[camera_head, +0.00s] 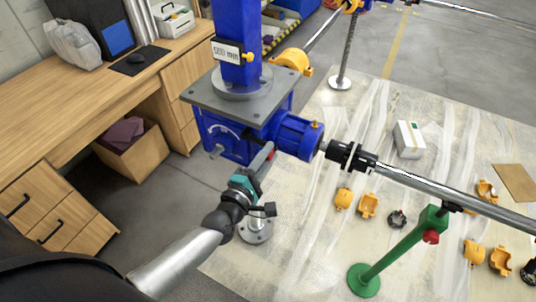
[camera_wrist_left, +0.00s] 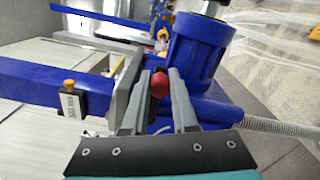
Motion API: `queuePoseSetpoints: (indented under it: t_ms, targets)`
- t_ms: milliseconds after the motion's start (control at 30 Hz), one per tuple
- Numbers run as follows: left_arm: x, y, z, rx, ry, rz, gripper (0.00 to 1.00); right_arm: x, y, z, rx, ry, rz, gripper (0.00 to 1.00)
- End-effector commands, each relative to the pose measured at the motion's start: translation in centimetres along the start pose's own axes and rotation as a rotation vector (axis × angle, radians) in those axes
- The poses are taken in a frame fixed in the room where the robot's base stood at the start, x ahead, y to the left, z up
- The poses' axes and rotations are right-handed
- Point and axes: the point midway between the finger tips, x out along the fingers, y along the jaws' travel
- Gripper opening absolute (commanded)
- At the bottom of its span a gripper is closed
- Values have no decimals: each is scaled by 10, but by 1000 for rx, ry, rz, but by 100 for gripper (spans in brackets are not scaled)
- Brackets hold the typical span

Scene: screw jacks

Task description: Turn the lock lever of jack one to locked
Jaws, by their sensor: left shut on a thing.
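The blue screw jack (camera_head: 230,138) stands in the middle of the head view, with a grey top plate and a blue column. It also shows in the left wrist view (camera_wrist_left: 195,50). A red knob (camera_head: 271,155), seemingly the end of the lock lever, sits low on the jack below its motor. In the left wrist view the red knob (camera_wrist_left: 160,88) is between my two fingertips. My left gripper (camera_head: 265,158) is shut on this knob, reaching up from below. The lever's shaft is mostly hidden, and I cannot tell its angle. My right gripper is not in view.
A drive shaft (camera_head: 430,187) runs right from the motor, over a green stand (camera_head: 395,248). A wooden desk (camera_head: 95,85) and an open box (camera_head: 133,150) are at the left. Orange coupling parts (camera_head: 369,205) and a white box (camera_head: 408,139) lie on the floor sheet.

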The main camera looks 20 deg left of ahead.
Motion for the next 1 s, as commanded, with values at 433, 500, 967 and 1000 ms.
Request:
queuePoseSetpoints:
  t_ms: [433, 500, 967, 1000]
  targets:
    - [0, 1, 0, -2, 0, 3, 56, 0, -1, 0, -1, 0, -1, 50]
    - [0, 1, 0, -1, 0, 3, 56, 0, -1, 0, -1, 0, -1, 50]
    - [-41, -1, 0, 1, 1, -3, 56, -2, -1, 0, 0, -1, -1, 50]
    - [-48, 0, 0, 1, 0, -2, 56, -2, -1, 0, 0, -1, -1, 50]
